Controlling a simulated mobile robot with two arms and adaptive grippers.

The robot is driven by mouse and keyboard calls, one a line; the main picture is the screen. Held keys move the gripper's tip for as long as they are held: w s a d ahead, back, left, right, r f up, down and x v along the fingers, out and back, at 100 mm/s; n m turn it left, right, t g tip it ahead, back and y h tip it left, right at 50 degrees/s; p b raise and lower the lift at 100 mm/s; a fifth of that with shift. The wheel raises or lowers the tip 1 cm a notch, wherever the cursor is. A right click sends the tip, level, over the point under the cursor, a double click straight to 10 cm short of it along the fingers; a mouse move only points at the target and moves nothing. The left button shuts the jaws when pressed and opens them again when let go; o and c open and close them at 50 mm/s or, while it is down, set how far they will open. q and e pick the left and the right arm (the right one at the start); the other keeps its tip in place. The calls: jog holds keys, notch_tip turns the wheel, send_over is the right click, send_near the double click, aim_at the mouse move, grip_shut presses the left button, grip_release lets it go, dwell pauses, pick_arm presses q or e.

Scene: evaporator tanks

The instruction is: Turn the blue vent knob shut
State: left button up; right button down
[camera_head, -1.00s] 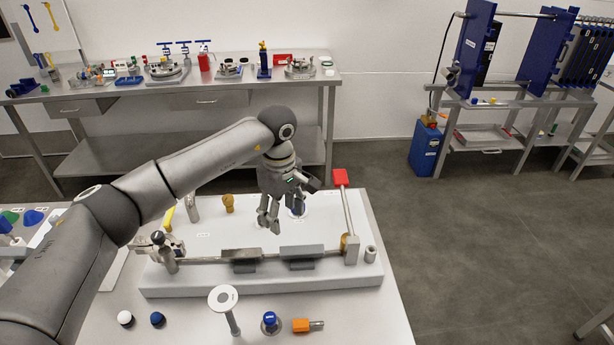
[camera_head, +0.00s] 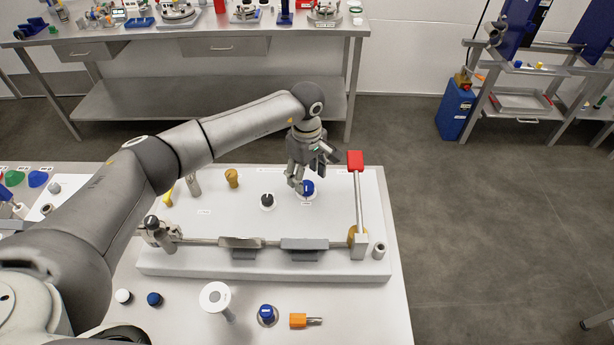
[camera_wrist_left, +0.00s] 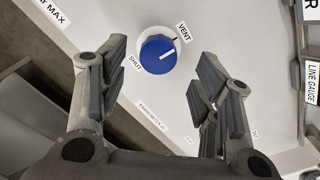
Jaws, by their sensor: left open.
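The blue vent knob (camera_head: 308,188) stands on the white panel (camera_head: 215,262), right at my left gripper. My left gripper (camera_head: 300,188) points down over the panel. In the left wrist view my left gripper (camera_wrist_left: 160,85) is open, its fingers spread, with the knob beyond and between them, not held. My right gripper is not seen.
A black knob (camera_head: 267,200) is left of the vent knob. A red-ended lever (camera_head: 356,160) rises at the right. A grey-handled bar (camera_head: 262,243) crosses the panel's front. A blue-topped piece (camera_head: 267,312) and an orange-handled piece (camera_head: 300,321) lie in front on the table.

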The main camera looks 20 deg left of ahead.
aim_at(307, 185)
pick_arm(q)
notch_tip(307, 185, down, 3)
jog(key=shift+f+p, duration=0.2)
jog(key=shift+p, duration=0.25)
jog(key=shift+f, duration=0.1)
jog(key=shift+w, duration=0.1)
jog(key=shift+c, duration=2.2)
jog(key=c, duration=0.6)
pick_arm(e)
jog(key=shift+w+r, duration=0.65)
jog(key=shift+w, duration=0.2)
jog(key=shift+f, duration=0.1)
